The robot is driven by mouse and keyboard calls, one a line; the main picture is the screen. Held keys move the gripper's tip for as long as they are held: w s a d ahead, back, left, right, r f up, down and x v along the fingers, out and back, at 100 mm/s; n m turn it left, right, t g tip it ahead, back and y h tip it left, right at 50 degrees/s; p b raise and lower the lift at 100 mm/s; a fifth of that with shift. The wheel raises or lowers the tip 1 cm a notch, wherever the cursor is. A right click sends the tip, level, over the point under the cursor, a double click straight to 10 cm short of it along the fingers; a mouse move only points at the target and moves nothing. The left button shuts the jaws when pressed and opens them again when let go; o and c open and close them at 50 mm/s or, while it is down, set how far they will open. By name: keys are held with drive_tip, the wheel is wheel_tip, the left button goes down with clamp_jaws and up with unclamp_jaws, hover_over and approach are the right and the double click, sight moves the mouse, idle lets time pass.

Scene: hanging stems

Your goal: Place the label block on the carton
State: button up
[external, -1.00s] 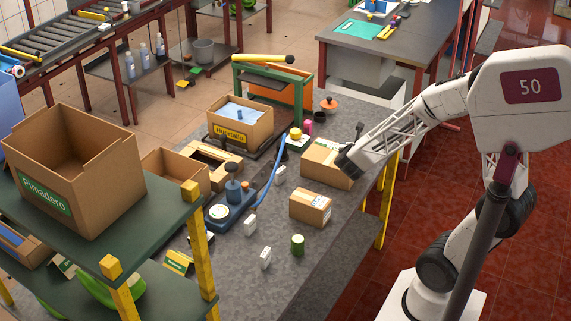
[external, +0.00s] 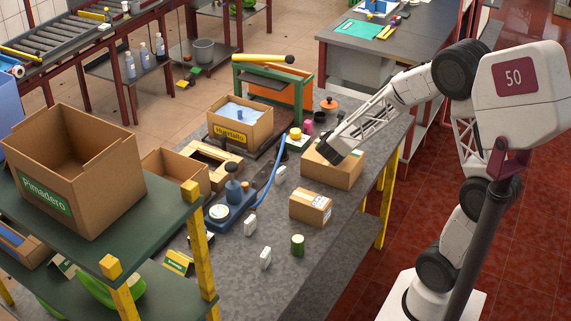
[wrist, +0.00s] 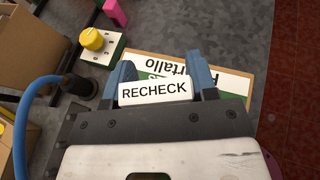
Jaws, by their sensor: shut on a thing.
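The label block (wrist: 155,91) is white and reads "RECHECK". My gripper (wrist: 160,82) is shut on it, with a blue finger at each end. Beneath it in the wrist view is the carton (wrist: 228,78), with a green and white printed top that reads upside down. In the external view the closed brown carton (external: 340,175) stands on the grey bench, and my gripper (external: 327,153) is over its left part. The block is hidden there. I cannot tell whether the block touches the carton.
A smaller closed carton (external: 310,208) and a green cylinder (external: 297,245) stand nearer the front. A yellow-topped button box (wrist: 92,40) and a pink object (wrist: 115,12) are close by. A blue hose (external: 269,172) curves to the left. Several white blocks stand on the bench.

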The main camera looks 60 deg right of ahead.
drive_tip(key=shift+f, duration=1.75)
drive_tip(key=shift+f, duration=0.15)
drive_tip(key=o, duration=1)
drive_tip(key=shift+v, duration=6.1)
drive_tip(key=shift+s, duration=0.1)
